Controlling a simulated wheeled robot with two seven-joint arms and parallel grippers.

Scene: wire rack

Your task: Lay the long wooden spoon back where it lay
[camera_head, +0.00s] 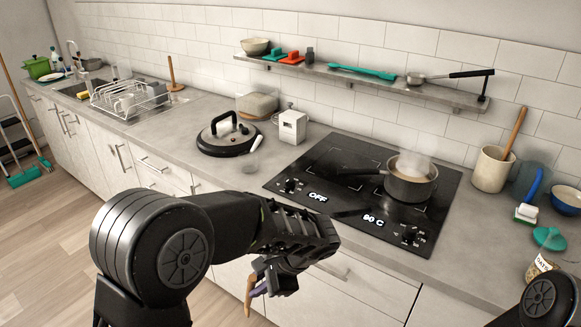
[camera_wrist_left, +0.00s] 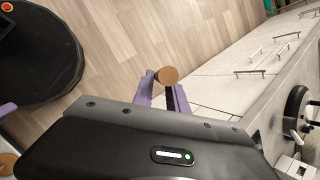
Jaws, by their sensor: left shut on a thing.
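My left gripper (camera_head: 262,282) hangs low in front of the counter's front edge, pointing down over the floor side. It is shut on a wooden piece, taken to be the long wooden spoon (camera_head: 249,296), whose light brown shaft shows beside the fingers. In the left wrist view the round wooden end of the spoon (camera_wrist_left: 167,75) shows between the purple fingers (camera_wrist_left: 160,95). The rest of the spoon is hidden, so its full length cannot be seen. Only a dark part of my right arm shows at the bottom right corner; its gripper is out of view.
A steaming pot (camera_head: 411,180) stands on the black hob (camera_head: 340,205), reading 90 C. A crock (camera_head: 492,170) with a wooden utensil stands right. Bare counter (camera_head: 225,178) lies left of the hob.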

